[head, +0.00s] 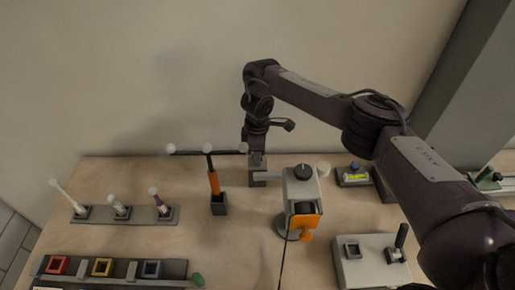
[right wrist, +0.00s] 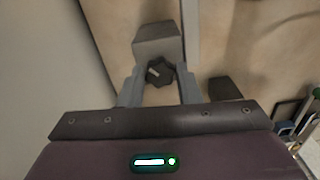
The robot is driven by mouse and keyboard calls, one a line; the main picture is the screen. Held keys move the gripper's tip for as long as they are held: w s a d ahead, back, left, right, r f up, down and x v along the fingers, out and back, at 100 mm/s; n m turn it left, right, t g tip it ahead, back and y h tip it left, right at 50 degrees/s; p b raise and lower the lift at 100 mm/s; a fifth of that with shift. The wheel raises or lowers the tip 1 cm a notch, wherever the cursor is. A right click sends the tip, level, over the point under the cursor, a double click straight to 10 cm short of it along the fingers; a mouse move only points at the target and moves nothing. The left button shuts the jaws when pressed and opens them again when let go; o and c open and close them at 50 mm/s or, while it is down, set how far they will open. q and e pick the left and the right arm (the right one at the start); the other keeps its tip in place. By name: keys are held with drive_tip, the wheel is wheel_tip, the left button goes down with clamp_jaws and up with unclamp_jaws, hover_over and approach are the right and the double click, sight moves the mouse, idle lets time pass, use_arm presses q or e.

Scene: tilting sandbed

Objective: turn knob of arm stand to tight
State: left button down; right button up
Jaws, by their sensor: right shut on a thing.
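The black lobed knob (right wrist: 160,72) of the arm stand shows in the right wrist view, with a pale mark on its face. It sits against a grey block (right wrist: 157,40) of the stand. My right gripper (right wrist: 159,88) has a finger on each side of the knob and is shut on it. In the head view my right gripper (head: 257,158) points down at the grey stand (head: 258,182), behind and left of a white and orange device (head: 304,190). The knob is hidden there by the gripper. My left gripper is not in view.
A dark holder with an orange-handled tool (head: 214,182) stands just left of the stand. A rack with several pale-tipped sticks (head: 120,213) and a tray with coloured square sockets (head: 110,268) lie further left. A grey box with a black lever (head: 370,262) is front right. The wall is close behind.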

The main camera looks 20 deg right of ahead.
drive_tip(key=m+p, duration=0.1)
drive_tip(key=m, duration=0.1)
drive_tip(key=m+p, duration=0.1)
drive_tip(key=m, duration=0.1)
drive_tip(key=m+p, duration=0.1)
drive_tip(key=p, duration=0.1)
drive_tip(key=shift+r+m, duration=0.3)
drive_tip(key=shift+m, duration=0.1)
drive_tip(key=shift+w+f+m+p, duration=0.1)
drive_tip(key=shift+f+m+p, duration=0.05)
drive_tip(key=shift+m+p, duration=1.8)
drive_tip(key=shift+m, duration=0.35)
drive_tip(key=o, duration=1)
drive_tip(key=shift+f, duration=0.1)
drive_tip(key=shift+c, duration=0.2)
wheel_tip(320, 180, up, 5)
drive_tip(key=shift+f+b, duration=0.1)
drive_tip(key=shift+b, duration=0.2)
drive_tip(key=shift+r+p, duration=0.65)
drive_tip(key=shift+r, duration=0.3)
drive_tip(key=shift+r+p, duration=0.6)
drive_tip(key=shift+r, duration=0.05)
